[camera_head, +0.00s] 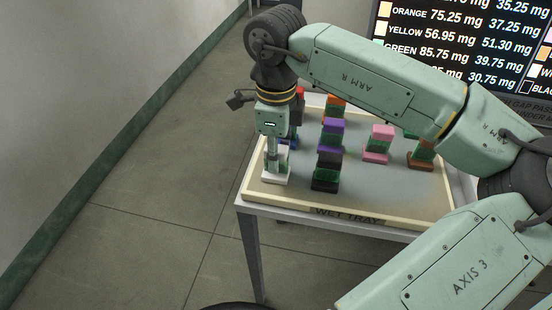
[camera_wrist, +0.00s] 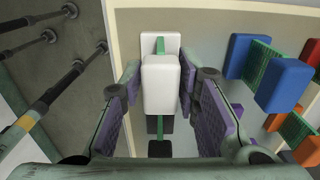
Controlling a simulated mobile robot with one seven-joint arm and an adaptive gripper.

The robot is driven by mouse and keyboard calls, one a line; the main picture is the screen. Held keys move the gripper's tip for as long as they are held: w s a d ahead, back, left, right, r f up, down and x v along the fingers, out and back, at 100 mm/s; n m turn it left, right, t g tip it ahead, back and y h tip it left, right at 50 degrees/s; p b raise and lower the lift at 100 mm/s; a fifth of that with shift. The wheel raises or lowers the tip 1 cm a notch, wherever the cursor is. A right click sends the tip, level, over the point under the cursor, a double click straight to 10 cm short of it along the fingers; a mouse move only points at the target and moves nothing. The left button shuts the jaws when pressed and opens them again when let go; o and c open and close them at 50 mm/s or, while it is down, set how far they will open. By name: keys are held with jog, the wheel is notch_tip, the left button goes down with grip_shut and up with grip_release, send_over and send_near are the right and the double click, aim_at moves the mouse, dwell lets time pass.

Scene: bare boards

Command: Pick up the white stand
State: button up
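The white stand (camera_head: 276,170) is at the front left corner area of the wet tray (camera_head: 355,213). It has white blocks at both ends and a green part between them. In the wrist view the white stand (camera_wrist: 161,88) lies between the two purple finger pads of my gripper (camera_wrist: 161,82). The pads are close beside its near block, and I cannot tell whether they press on it. In the head view my gripper (camera_head: 270,150) points down over the stand and hides part of it. The stand's base appears to rest on the tray.
A blue stand (camera_wrist: 282,86) and an orange stand (camera_wrist: 308,150) are to the right. Purple (camera_head: 330,155), black (camera_head: 325,181), pink (camera_head: 377,156) and brown (camera_head: 421,164) parts stand farther right. A dark part (camera_wrist: 160,148) is below the white stand. Floor left of the tray is clear.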

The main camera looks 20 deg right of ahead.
jog(key=shift+f, duration=1.25)
jog(key=shift+c, duration=0.5)
grip_shut()
